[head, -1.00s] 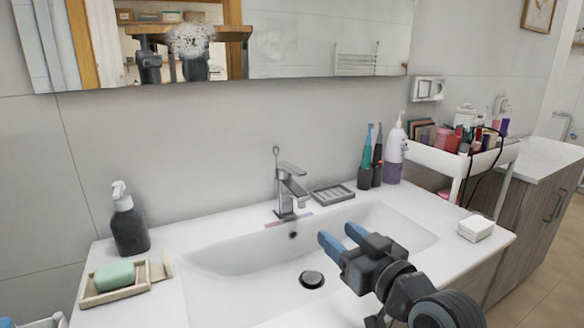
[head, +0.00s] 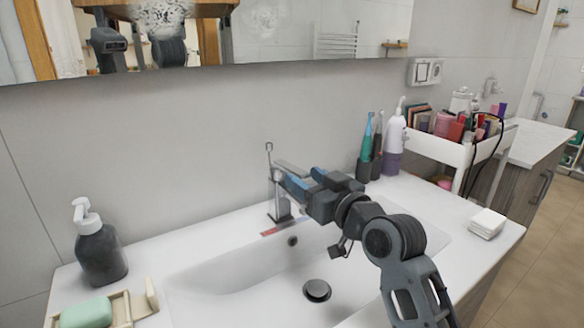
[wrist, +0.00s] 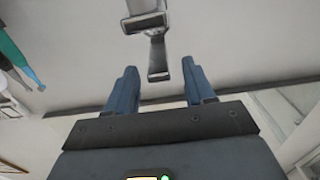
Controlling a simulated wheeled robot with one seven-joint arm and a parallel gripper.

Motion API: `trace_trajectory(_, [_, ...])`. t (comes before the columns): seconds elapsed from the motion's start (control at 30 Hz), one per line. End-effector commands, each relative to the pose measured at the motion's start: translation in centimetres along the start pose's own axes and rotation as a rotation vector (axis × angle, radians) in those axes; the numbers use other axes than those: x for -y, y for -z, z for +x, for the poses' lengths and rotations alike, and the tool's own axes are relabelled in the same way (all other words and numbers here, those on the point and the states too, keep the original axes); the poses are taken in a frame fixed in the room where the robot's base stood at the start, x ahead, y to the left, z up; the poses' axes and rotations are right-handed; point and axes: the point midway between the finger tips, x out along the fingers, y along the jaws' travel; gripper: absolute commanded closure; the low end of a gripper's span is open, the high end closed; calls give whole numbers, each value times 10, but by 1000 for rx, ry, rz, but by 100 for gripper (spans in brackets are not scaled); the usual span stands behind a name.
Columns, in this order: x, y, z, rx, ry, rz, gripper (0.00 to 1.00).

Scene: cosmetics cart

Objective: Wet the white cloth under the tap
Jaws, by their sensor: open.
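A white, square, layered stack (head: 487,223), which looks like the folded white cloth, lies on the counter's right end. The grey metal tap (head: 280,207) stands at the back of the basin; its spout is partly hidden by my gripper in the head view. My gripper (head: 304,181) is open and empty at the tap, its blue fingers at the height of the tap's top. In the wrist view the tap (wrist: 157,55) lies ahead, centred between the spread fingers of my gripper (wrist: 159,85). I cannot tell whether they touch. I see no water running.
The white basin (head: 225,275) with a dark drain (head: 317,290) lies below. A dark soap bottle (head: 100,250) and a tray with green soap (head: 88,313) stand left. Toothbrushes (head: 365,150), a lilac bottle (head: 394,145) and a cart (head: 440,148) stand right.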

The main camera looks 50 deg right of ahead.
Motion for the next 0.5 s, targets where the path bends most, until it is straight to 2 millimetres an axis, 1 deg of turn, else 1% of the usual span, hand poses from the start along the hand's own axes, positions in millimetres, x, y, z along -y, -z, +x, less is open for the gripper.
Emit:
trace_trajectory(0.03, [0, 2, 9, -2, 0, 0, 47])
trace_trajectory(0.2, [0, 2, 34, -1, -1, 0, 47])
trace_trajectory(0.33, [0, 1, 46, -1, 0, 0, 47])
trace_trajectory(0.5, [0, 0, 52, -1, 0, 0, 47])
